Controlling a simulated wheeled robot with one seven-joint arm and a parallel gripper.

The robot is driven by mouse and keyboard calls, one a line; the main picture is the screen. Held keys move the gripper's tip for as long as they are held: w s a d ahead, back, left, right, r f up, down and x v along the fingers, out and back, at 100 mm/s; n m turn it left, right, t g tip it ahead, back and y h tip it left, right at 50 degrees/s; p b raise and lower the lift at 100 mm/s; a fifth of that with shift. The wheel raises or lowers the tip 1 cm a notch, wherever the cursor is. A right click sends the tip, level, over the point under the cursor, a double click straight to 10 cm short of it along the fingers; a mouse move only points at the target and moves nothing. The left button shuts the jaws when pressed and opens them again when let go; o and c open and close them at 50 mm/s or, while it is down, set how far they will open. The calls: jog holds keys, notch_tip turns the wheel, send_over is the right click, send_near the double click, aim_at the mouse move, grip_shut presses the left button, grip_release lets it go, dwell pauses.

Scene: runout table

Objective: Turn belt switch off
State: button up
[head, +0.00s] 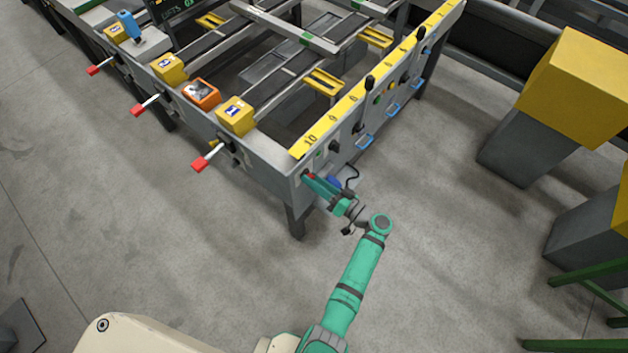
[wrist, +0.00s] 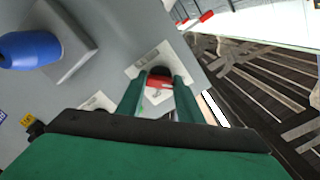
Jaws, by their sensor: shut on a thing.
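The belt switch is a red and black knob (wrist: 160,84) on a pale plate (wrist: 148,60) on the grey end panel of the runout table (head: 275,160). In the wrist view my gripper (wrist: 160,88) has one green finger on each side of the knob, closed on it. In the head view my gripper (head: 310,178) reaches the panel near the table's front corner, and a little red shows at its tip. The fingers hide part of the knob, and I cannot read its turned position.
A blue socket (wrist: 30,50) on a grey box sits left of the switch in the wrist view. Red-tipped levers (head: 205,162) stick out from the table's left side. Yellow-topped grey blocks (head: 575,85) stand at the right. The floor around my arm is clear.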

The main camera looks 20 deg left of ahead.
jog(key=shift+f, duration=0.1)
jog(key=o, duration=1.1)
jog(key=shift+d, duration=0.1)
jog(key=v, duration=1)
jog(key=shift+s+d, duration=0.2)
jog(key=shift+d, duration=0.1)
